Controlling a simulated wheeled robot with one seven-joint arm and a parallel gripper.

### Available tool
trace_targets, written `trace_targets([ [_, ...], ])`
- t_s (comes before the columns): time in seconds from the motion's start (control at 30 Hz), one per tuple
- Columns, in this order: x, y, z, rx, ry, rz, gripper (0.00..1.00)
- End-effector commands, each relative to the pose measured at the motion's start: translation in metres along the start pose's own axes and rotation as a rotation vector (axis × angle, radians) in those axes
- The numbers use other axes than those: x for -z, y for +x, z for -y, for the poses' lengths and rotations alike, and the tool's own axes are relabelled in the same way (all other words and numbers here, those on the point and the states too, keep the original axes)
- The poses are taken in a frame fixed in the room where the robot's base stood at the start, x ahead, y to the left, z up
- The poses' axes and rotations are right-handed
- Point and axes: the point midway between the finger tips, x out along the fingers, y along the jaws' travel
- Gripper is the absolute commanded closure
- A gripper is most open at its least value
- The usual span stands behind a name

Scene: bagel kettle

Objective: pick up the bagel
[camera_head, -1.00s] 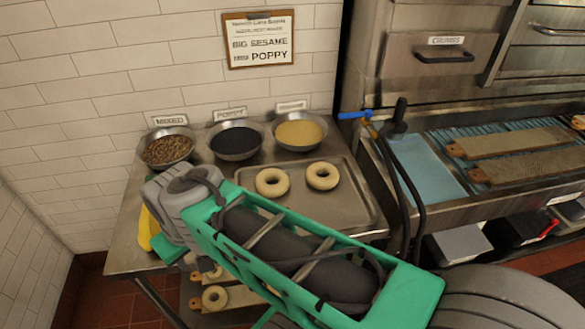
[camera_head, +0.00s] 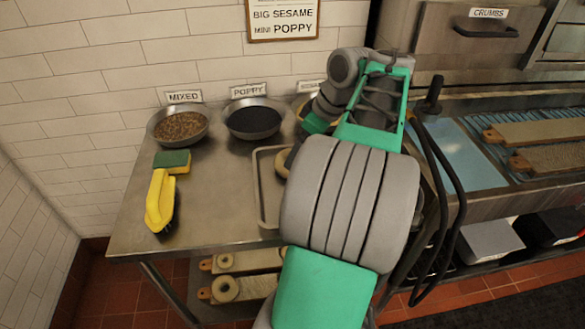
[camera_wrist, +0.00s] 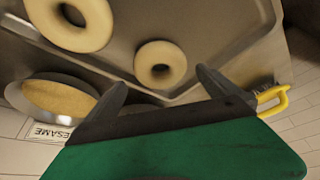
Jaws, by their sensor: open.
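Two plain bagels lie on a metal tray (camera_wrist: 250,38) in the wrist view. One bagel (camera_wrist: 160,64) is in the middle, just beyond and between my open fingertips. The other bagel (camera_wrist: 70,20) is at the upper left, partly cut off by the frame edge. My gripper (camera_wrist: 162,84) is open and empty, with its two dark fingers apart. In the head view my arm covers most of the tray (camera_head: 262,190) and only an edge of one bagel (camera_head: 283,162) shows. My fingertips are hidden there.
A sesame bowl (camera_wrist: 60,97) is close to my left finger in the wrist view. Poppy (camera_head: 253,118) and mixed (camera_head: 180,127) bowls stand along the wall. A yellow brush (camera_head: 160,200) and a sponge (camera_head: 172,161) lie on the table's left. Bagels on boards (camera_head: 245,260) sit below.

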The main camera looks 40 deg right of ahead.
Motion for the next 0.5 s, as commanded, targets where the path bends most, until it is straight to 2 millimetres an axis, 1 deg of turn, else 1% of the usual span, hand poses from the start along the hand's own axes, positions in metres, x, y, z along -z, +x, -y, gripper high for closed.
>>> trace_targets([
  [0.03,0.0,0.009,0.001,0.001,-0.001,0.0,0.0],
  [0.2,0.003,0.04,0.001,0.002,-0.002,0.0,0.0],
  [0.3,0.003,0.053,0.001,0.0,-0.001,0.001,0.0],
  [0.5,0.004,0.055,0.0,-0.002,0.0,0.0,0.0],
])
